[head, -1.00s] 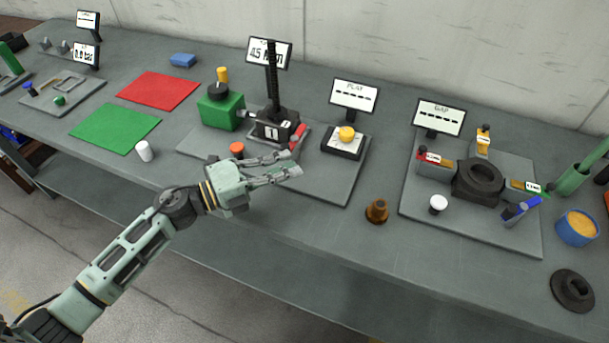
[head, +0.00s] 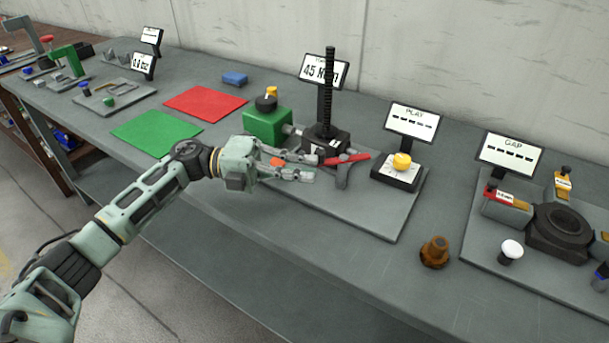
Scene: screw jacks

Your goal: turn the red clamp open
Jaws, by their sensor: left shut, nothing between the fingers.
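The red clamp (head: 347,158) is a short red lever beside the base of the black screw jack (head: 326,135), in the middle of the head view. The lever lies nearly level across the picture, with a grey piece (head: 343,175) under it. My left gripper (head: 314,166) reaches in from the left. Its fingertips are just left of the lever and in front of the jack's base. It is shut and holds nothing. I cannot tell whether the fingertips touch the lever. My right gripper is out of view.
A green block (head: 267,124) with a black knob stands left of the jack. A box with a yellow button (head: 402,161) stands to the right. An orange-red knob (head: 277,162) is partly behind my fingers.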

